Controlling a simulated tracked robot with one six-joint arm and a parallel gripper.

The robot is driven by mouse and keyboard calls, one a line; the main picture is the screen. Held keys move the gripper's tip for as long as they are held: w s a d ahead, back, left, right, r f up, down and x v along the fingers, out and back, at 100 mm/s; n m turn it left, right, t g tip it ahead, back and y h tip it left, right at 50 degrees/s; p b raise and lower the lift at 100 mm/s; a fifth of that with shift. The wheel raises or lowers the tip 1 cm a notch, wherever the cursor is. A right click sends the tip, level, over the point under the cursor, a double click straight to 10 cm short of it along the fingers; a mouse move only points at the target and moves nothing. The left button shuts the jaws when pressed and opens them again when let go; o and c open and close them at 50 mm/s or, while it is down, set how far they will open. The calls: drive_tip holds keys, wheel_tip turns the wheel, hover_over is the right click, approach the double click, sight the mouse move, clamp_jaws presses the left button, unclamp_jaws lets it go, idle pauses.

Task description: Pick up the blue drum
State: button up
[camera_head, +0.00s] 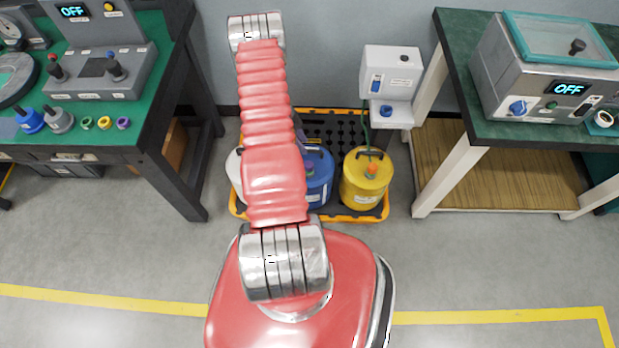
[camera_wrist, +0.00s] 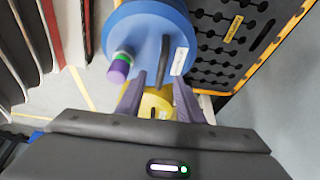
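The blue drum (camera_head: 319,178) stands on the black spill pallet with the orange rim (camera_head: 358,215), partly hidden behind my red arm in the head view. In the wrist view the blue drum (camera_wrist: 133,30) fills the top, with a dark handle (camera_wrist: 166,55), a white label and a purple and green cap on it. My gripper (camera_wrist: 158,80) has its two fingers apart, at the near edge of the drum. The lower end of the handle appears between the fingertips; I cannot tell whether they touch it. The gripper is hidden in the head view.
A yellow drum (camera_head: 366,182) stands right beside the blue one, and shows between my fingers in the wrist view (camera_wrist: 154,103). A whitish drum (camera_head: 235,170) is at the left. Green-topped benches (camera_head: 95,125) and (camera_head: 480,125) flank the pallet. The floor in front is clear.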

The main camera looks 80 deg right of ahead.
sight(309, 151)
drive_tip(key=shift+x, duration=0.8)
drive_tip(key=shift+x, duration=2.6)
drive_tip(key=shift+s+d, duration=0.1)
drive_tip(key=shift+s, duration=0.05)
drive_tip(key=shift+c, duration=0.2)
clamp_jaws()
drive_tip(key=shift+r, duration=0.1)
